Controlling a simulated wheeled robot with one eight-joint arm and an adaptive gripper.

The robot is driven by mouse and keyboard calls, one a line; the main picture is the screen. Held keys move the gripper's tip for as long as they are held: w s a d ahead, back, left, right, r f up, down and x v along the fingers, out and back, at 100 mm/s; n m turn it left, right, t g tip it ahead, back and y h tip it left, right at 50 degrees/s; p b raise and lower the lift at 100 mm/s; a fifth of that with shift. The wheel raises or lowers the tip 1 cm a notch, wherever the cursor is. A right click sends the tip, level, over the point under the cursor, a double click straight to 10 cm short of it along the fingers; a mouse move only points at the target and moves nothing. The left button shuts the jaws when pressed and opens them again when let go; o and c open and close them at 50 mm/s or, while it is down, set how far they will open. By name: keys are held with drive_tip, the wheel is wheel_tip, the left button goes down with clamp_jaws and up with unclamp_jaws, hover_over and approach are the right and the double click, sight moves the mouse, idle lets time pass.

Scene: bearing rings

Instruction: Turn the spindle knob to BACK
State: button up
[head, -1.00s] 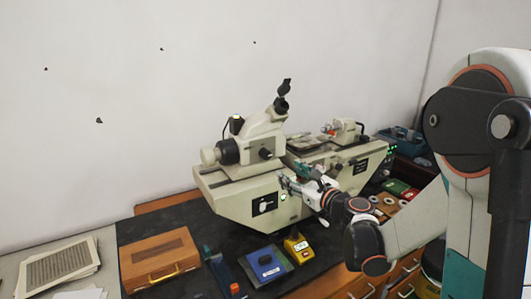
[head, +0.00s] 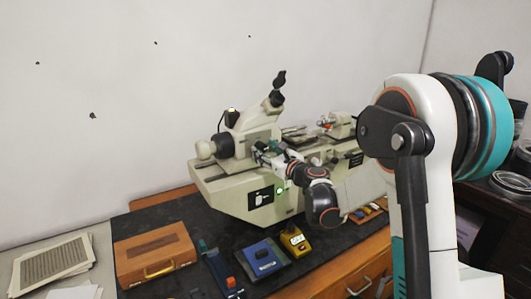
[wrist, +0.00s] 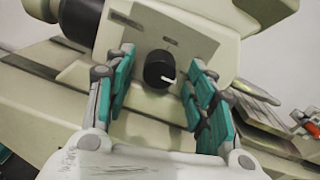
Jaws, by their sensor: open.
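The spindle knob (wrist: 156,70) is a round black knob with a white pointer line, on a pale plate on the machine's body. In the wrist view the line points to the right and slightly down. The small labels around it are too blurred to read. My gripper (wrist: 160,66) is open, with one teal-padded finger on each side of the knob and a visible gap to both. In the head view my gripper (head: 266,152) is at the front of the microscope head of the cream machine (head: 232,190), and the knob is hidden.
A black panel with a white handle (head: 260,198) and a green lit button (head: 280,190) are on the machine's front, below my gripper. A wooden case (head: 152,252), a blue box (head: 263,259) and a yellow device (head: 292,242) stand on the dark mat in front.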

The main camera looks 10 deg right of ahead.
drive_tip(key=shift+w+a, duration=0.1)
drive_tip(key=shift+w, duration=0.1)
drive_tip(key=c, duration=1.1)
drive_tip(key=shift+o, duration=0.2)
